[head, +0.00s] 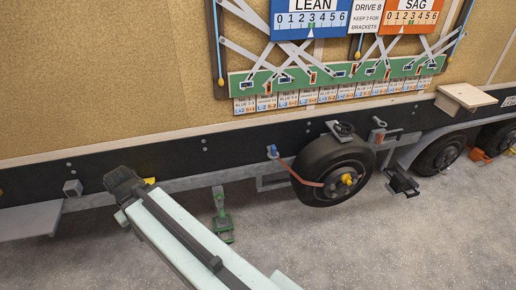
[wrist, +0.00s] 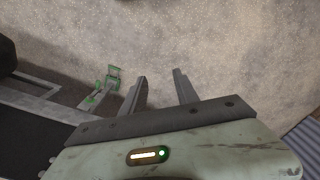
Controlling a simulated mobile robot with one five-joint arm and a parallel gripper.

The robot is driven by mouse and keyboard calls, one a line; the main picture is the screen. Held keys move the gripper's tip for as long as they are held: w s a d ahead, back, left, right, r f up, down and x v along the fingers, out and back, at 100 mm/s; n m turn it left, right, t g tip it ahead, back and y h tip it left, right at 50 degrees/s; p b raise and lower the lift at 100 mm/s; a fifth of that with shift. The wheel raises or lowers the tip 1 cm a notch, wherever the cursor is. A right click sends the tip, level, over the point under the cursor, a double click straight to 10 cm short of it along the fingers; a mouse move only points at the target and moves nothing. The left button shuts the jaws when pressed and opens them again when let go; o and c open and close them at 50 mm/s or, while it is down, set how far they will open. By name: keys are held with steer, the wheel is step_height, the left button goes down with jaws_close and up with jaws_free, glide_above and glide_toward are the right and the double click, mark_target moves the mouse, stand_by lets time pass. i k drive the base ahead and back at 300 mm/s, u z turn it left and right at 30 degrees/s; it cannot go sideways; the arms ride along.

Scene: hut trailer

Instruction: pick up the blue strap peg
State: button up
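The blue strap peg (head: 273,151) is small and sits on the trailer's dark side rail, just left of the spare wheel (head: 330,170). A brown strap (head: 303,177) runs from the peg across the tyre to the wheel's hub. In the head view the dark end of my arm with my gripper (head: 122,184) is well left of the peg, in front of the rail. The fingers are hard to make out there. In the wrist view my gripper (wrist: 159,76) has its two fingers apart, with nothing between them but floor. I cannot see the peg in the wrist view.
A green jack stand (head: 222,215) stands below the rail between my arm and the wheel; it also shows in the wrist view (wrist: 113,80). A grey step (head: 30,221) juts out at left. A black pedal-like bracket (head: 402,182) sticks out right of the wheel. The speckled floor in front is clear.

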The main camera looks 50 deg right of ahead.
mark_target(272, 154)
steer(key=z, duration=0.05)
steer(key=i, duration=1.1)
steer(key=z, duration=0.05)
